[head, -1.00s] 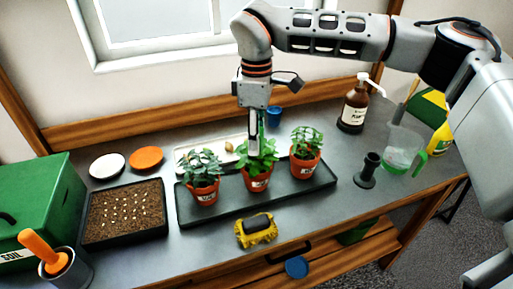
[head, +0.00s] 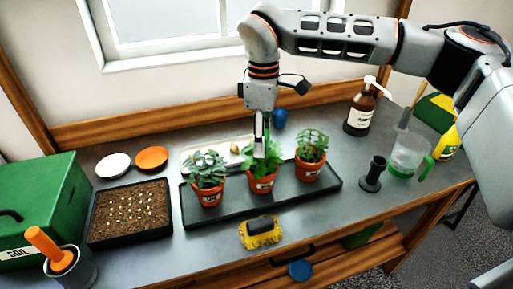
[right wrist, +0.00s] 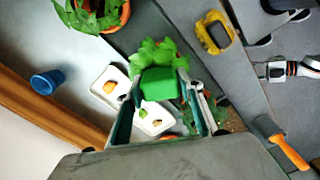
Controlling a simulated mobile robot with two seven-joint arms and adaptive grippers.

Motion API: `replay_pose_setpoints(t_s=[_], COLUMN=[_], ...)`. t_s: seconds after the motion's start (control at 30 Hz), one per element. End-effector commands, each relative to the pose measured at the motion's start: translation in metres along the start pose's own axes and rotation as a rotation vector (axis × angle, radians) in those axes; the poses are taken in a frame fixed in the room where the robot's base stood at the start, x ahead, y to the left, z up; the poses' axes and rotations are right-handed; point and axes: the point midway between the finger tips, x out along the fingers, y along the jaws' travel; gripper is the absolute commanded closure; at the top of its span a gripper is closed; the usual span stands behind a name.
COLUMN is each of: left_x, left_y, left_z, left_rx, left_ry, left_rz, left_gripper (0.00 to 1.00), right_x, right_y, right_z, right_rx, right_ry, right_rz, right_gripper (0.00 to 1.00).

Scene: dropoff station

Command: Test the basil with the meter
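Three leafy plants in labelled terracotta pots stand in a row on a black tray (head: 225,212). The middle plant (head: 262,168), perhaps the basil, is directly under my right gripper (head: 262,140); its label is too small to read. In the right wrist view, a green block (right wrist: 158,84), apparently the top of the meter, sits between the fingers of my right gripper (right wrist: 158,108). Green leaves (right wrist: 152,52) show just beyond it. The meter's lower part is hidden, so I cannot tell whether it touches the soil.
The left plant (head: 207,170) and right plant (head: 312,145) stand close on either side. A pale tray (head: 195,158) lies behind. A black stand (head: 372,172), a brown pump bottle (head: 360,112) and a clear jug (head: 405,155) are at right. A yellow brush (head: 260,236) lies in front.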

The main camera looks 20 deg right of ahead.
Motion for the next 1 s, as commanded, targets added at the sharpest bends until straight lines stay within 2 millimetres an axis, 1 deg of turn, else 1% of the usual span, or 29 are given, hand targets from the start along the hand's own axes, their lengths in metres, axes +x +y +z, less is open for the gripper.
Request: replay_pose_setpoints(t_s=[0.03,0.07,0.37,0.47,0.57,0.63,0.9,1.0], left_x=[0.000,0.000,0.000,-0.001,0.000,0.000,0.000,0.000], left_y=[0.000,0.000,0.000,0.000,0.000,0.000,0.000,0.000], left_z=[0.000,0.000,0.001,0.001,0.001,0.001,0.000,0.000], left_rx=[0.000,0.000,0.002,0.002,0.002,0.001,0.001,0.000], left_ry=[0.000,0.000,-0.002,-0.003,-0.002,-0.002,-0.001,-0.001], left_rz=[0.000,0.000,0.000,0.000,0.000,0.000,0.000,0.000], left_gripper=[0.60,0.60,0.60,0.60,0.60,0.60,0.60,0.60], right_x=[0.000,0.000,0.000,-0.004,-0.015,-0.027,-0.082,-0.098], right_y=[0.000,0.000,0.000,0.000,0.001,0.000,0.000,0.000], right_z=[0.000,0.000,0.000,0.000,-0.001,-0.001,-0.001,-0.001], right_rx=[0.000,0.000,0.000,0.000,0.002,0.001,0.001,0.000], right_ry=[0.000,0.000,0.000,0.000,0.002,0.002,0.002,0.002], right_rz=[0.000,0.000,0.000,0.001,0.002,0.002,0.003,0.002], right_gripper=[0.49,0.45,0.45,0.45,0.45,0.45,0.45,0.45])
